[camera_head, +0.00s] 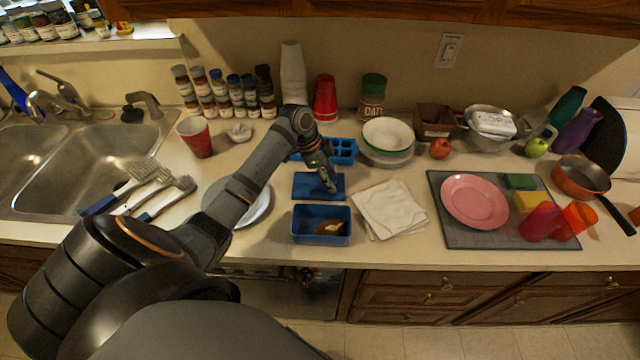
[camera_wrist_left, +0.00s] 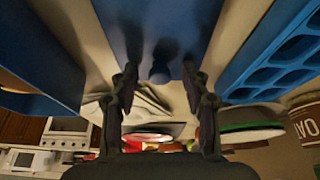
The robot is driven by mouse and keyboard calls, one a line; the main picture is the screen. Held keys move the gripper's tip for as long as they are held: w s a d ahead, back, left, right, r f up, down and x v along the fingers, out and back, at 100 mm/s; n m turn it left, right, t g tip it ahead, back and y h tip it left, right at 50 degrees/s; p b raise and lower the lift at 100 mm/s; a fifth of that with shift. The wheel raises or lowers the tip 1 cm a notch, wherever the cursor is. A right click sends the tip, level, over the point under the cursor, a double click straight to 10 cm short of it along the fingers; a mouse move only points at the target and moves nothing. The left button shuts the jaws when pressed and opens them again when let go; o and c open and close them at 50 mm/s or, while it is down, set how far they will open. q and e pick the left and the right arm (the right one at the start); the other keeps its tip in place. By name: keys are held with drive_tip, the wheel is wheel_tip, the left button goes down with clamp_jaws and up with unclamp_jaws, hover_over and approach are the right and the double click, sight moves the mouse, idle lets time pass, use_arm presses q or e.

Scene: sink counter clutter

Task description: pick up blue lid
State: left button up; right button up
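The blue lid (camera_head: 304,186) lies flat on the counter, between a blue container and a blue ice tray. In the left wrist view its blue surface (camera_wrist_left: 150,22) fills the top middle, with a small rounded blue part between the fingers. My left gripper (camera_head: 330,186) is over the right part of the lid, pointing down. Its two fingers (camera_wrist_left: 160,88) are apart with nothing clamped between them. Their dark shadows fall on the lid. I cannot tell whether the tips touch it. My right gripper is not in view.
The open blue container (camera_head: 300,238), with food inside, stands in front of the lid. The blue ice tray (camera_head: 343,152) is behind it. White napkins (camera_head: 390,208) lie to the right, and a plate (camera_head: 258,212) lies left under my arm. Stacked bowls (camera_head: 387,135) stand behind right.

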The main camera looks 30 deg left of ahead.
use_arm(q)
clamp_jaws()
drive_tip(key=shift+r, duration=0.1)
